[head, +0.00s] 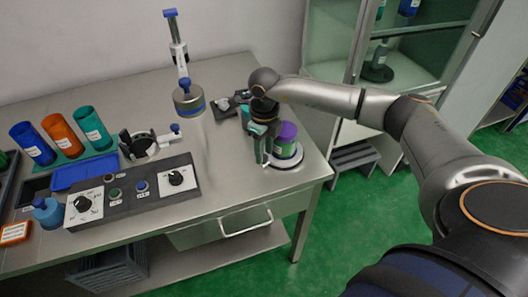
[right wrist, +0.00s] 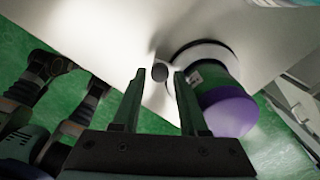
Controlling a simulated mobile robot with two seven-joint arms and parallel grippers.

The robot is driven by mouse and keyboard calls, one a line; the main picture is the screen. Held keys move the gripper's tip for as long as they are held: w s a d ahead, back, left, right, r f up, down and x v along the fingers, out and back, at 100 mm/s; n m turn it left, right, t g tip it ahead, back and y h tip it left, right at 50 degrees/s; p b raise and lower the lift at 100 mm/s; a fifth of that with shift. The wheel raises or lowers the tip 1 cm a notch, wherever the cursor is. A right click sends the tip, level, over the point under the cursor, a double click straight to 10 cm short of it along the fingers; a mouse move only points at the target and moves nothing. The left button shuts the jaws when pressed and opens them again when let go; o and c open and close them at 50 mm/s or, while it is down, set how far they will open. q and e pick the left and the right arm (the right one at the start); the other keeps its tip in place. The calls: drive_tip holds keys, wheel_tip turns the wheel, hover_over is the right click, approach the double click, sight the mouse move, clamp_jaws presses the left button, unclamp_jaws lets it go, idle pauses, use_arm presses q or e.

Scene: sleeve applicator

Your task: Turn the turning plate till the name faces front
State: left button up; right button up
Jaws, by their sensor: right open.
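The turning plate (head: 291,163) is a pale round disc near the table's right front corner; it also shows in the right wrist view (right wrist: 190,48). A green jar with a purple lid (head: 287,133) stands upright on it, and the jar (right wrist: 229,110) also shows in the wrist view. A small pale label patch is on its side; no name is readable. My right gripper (head: 265,161) points down at the plate's left side, beside the jar.
A control panel (head: 140,193) with dials and buttons lies left of the plate. A metal post with a blue-banded cylinder (head: 188,100) stands behind it. Several coloured cups, including an orange one (head: 63,136), stand at far left. The table's front edge is close to the plate.

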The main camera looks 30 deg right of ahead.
drive_tip(key=shift+f, duration=0.6)
clamp_jaws()
idle(1.1)
